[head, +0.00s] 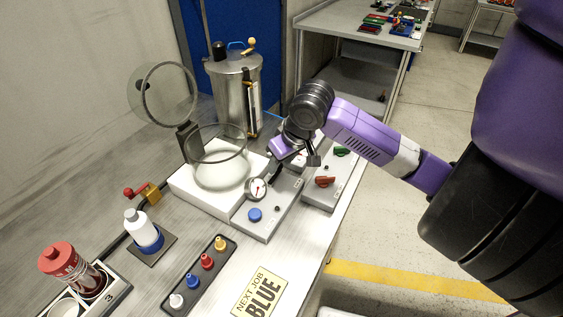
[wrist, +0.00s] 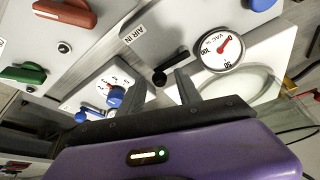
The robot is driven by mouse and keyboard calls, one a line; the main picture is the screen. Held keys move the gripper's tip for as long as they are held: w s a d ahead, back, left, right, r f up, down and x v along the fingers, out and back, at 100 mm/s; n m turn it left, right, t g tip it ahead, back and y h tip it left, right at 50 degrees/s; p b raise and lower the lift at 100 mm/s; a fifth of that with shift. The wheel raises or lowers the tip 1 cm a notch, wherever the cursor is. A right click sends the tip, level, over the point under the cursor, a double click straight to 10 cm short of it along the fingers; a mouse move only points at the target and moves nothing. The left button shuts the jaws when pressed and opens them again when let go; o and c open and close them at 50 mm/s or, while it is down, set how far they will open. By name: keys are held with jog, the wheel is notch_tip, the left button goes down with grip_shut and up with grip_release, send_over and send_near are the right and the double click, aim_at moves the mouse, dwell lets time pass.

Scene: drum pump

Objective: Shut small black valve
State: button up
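The small black valve (wrist: 170,66) is a short black lever on a round black base. It stands on the grey panel next to the label AIR IN, close to the round vacuum gauge (wrist: 221,48). In the wrist view my gripper (wrist: 160,80) is open, with one dark finger on each side of the valve's base in the picture. I cannot tell whether a finger touches it. The lever slants up and right, away from the fingers. In the head view my purple gripper hangs over the panel, and the valve is hard to tell from the dark fingers there.
The gauge (head: 256,188) and a blue button (head: 255,215) share the grey box. A neighbouring box carries a red handle (head: 325,181) and a green handle (head: 342,152). A glass chamber (head: 218,165) on a white base stands left of my gripper, and a steel drum (head: 230,90) behind.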

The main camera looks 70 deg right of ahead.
jog(key=shift+r, duration=0.1)
jog(key=v, duration=0.7)
jog(key=shift+s+r, duration=0.2)
jog(key=shift+r, duration=0.05)
jog(key=shift+a, duration=0.15)
dwell(0.4)
